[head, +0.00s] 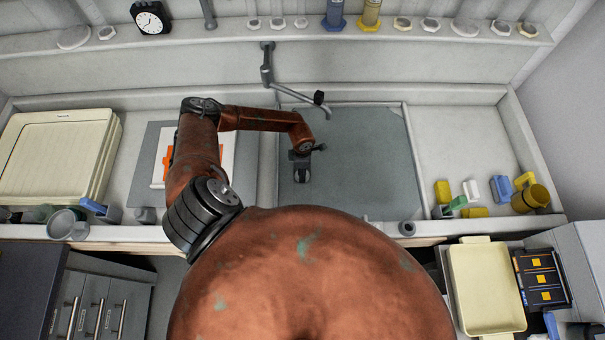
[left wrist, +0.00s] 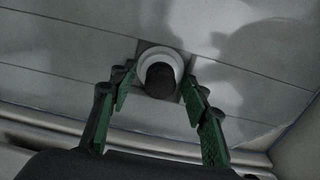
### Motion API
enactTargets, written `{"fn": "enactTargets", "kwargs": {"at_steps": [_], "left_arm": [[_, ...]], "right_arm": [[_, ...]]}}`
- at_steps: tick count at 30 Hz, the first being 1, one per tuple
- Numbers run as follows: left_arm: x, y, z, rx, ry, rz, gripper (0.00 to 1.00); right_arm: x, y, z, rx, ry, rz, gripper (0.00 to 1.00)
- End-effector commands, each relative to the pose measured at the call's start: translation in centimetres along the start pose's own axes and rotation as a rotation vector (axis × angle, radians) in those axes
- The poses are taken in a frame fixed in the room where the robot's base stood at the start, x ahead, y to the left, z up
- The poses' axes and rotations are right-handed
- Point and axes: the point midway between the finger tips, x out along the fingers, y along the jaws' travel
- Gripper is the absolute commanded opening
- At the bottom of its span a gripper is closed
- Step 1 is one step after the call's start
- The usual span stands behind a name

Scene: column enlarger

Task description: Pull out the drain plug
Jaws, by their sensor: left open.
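The drain plug (left wrist: 160,80) shows in the left wrist view as a dark round knob inside a pale round ring on the grey basin floor. My left gripper (left wrist: 158,78) is open, with its green-padded fingers on either side of the plug. I see gaps between the fingers and the knob; how far the fingertips are above the floor I cannot tell. In the head view my left gripper (head: 302,172) points down into the sink basin (head: 365,150), near its left side, and hides the plug. My right gripper is not in view.
A tap (head: 267,70) with a swinging spout reaches over the basin's back edge. A pale stack of trays (head: 60,150) stands at the left. Yellow, blue and white small items and a yellow mug (head: 530,198) stand at the right. The basin's right part is clear.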

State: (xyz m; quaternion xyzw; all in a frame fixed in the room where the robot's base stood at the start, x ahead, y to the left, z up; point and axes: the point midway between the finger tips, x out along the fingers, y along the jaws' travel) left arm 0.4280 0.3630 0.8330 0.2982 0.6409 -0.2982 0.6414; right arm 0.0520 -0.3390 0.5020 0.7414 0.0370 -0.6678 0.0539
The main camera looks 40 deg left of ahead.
Motion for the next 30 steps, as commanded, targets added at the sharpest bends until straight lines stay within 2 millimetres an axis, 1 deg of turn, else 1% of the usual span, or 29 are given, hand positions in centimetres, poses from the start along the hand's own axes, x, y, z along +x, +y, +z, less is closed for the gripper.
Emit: {"fn": "enactTargets", "kwargs": {"at_steps": [23,30], "left_arm": [[0.01,-0.04,0.00,0.000,0.000,-0.001,0.43],[0.01,-0.03,-0.01,0.000,0.000,0.000,0.28]], "right_arm": [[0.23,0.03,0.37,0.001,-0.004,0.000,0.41],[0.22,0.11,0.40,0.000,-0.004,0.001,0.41]]}}
